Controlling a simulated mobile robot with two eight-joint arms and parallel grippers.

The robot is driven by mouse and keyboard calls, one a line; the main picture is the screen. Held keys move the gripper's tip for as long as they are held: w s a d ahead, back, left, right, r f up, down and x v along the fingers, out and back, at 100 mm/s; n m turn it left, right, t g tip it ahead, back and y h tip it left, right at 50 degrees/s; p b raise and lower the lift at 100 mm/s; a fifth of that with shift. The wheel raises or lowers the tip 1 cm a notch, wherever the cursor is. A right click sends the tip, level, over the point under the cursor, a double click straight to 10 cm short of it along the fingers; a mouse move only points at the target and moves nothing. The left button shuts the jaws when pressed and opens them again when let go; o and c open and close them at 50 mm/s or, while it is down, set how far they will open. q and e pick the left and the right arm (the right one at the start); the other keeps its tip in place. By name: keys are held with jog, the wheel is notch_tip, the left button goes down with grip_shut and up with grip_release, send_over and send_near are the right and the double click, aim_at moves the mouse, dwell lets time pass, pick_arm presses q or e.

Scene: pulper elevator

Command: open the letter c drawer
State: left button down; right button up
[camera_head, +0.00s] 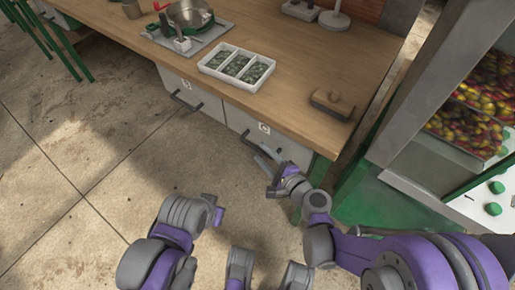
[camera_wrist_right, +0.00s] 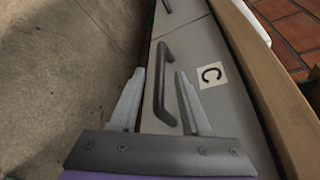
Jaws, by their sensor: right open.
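The letter C drawer (camera_head: 284,146) is a grey front under the wooden worktop, and it looks closed. Its white C label (camera_wrist_right: 210,75) sits to the right of the dark bar handle (camera_wrist_right: 160,92) in the right wrist view. My right gripper (camera_head: 263,157) is open at this drawer. In the wrist view its two grey fingers stand on either side of the handle, apart from each other. I cannot tell whether a finger touches the handle.
Another labelled drawer (camera_head: 187,92) with a dark handle is to the left. The wooden worktop (camera_head: 290,75) holds a white compartment tray (camera_head: 237,56) and a wooden tamper-like block (camera_head: 330,106). A green-framed machine with coffee cherries (camera_head: 480,100) stands right. The floor at left is clear.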

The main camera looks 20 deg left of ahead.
jog(key=shift+x, duration=1.85)
grip_shut()
